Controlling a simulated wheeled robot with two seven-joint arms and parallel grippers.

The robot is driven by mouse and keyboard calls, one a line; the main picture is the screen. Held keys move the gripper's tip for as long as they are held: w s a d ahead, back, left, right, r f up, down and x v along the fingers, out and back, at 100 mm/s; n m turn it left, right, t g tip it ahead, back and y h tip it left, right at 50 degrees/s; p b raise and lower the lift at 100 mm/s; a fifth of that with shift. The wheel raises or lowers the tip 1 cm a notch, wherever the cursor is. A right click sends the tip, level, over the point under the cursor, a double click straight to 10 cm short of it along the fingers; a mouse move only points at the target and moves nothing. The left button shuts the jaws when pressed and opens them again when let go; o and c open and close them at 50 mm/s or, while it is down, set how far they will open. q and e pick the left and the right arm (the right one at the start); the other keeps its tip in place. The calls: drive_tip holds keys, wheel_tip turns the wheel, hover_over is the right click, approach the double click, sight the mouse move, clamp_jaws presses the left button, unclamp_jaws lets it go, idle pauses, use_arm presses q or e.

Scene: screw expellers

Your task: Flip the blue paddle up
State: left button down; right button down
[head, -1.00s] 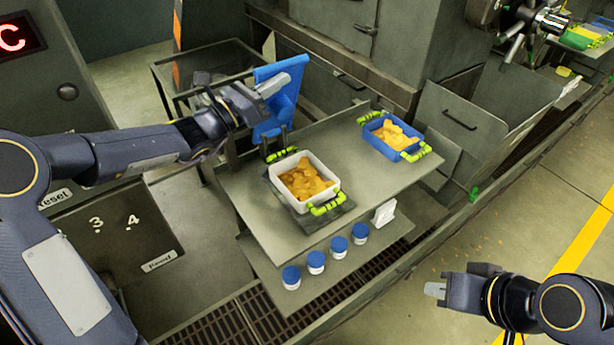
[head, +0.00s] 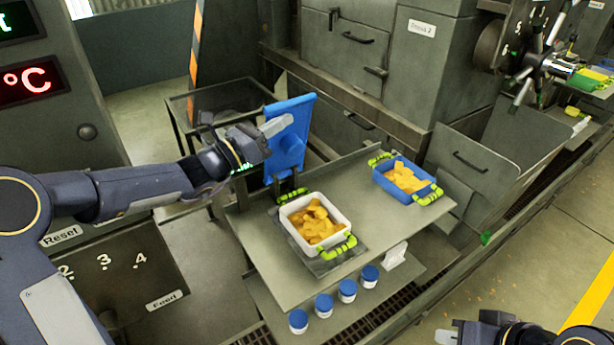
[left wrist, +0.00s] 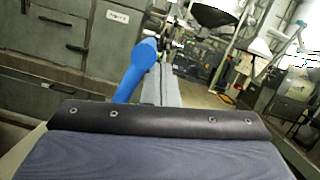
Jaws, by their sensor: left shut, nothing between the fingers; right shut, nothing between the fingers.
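The blue paddle (head: 293,150) stands upright behind the left end of the metal shelf in the head view. My left gripper (head: 281,126) is shut and empty, with its fingertips in front of the paddle's upper part; I cannot tell whether they touch. In the left wrist view the paddle (left wrist: 134,68) shows just left of the gripper's shut fingers (left wrist: 162,85), and the rest of it is hidden. My right gripper (head: 450,335) is at the bottom edge of the head view, partly cut off, shut and away from the paddle.
The metal shelf (head: 275,262) bears a white tray (head: 340,237) and a blue tray (head: 385,184), each with orange pieces and green handles. Several blue-capped jars (head: 347,288) stand on a lower shelf. A dark table (head: 225,98) is behind the paddle.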

use_arm(q)
drive_tip(key=b+v, duration=0.1)
drive_tip(key=v, duration=0.5)
drive_tip(key=shift+b, duration=0.3)
drive_tip(key=shift+s+a+f, duration=0.1)
drive_tip(key=shift+a, duration=0.05)
